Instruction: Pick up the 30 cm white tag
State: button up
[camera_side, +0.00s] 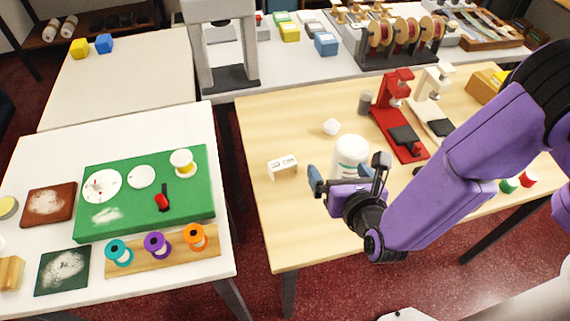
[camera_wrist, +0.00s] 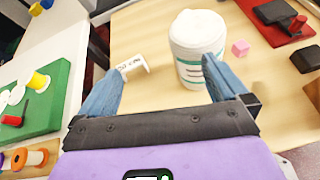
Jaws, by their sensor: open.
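The white tag (camera_side: 283,167) stands on the wooden table near its left edge, folded like a small bracket with dark lettering. It also shows in the wrist view (camera_wrist: 130,68), just beyond the left fingertip; its lettering is too small to read surely. My gripper (camera_side: 346,174) is open, with blue fingers apart, to the right of the tag. In the wrist view the gripper (camera_wrist: 163,72) has nothing held between its fingers. A white lidded cup (camera_wrist: 197,38) with teal stripes stands beyond the right finger; in the side view the gripper partly hides the cup (camera_side: 350,150).
Red (camera_side: 398,120) and white (camera_side: 432,100) stands are at the table's back right. A pink cube (camera_wrist: 240,48) lies right of the cup. A white table with a green board (camera_side: 140,215) and spools stands left, across a gap.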

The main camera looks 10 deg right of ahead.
aim_at(283, 164)
jog(key=s+a+f+n+y, duration=0.2)
jog(key=a+f+n+y, duration=0.15)
jog(key=a, duration=0.25)
jog(key=shift+n+h, duration=0.25)
jog(key=shift+h, duration=0.1)
jog(key=x, duration=1.7)
jog(key=shift+w+d+f, duration=0.2)
jog(key=shift+w+f, duration=0.05)
jog(key=c, duration=1)
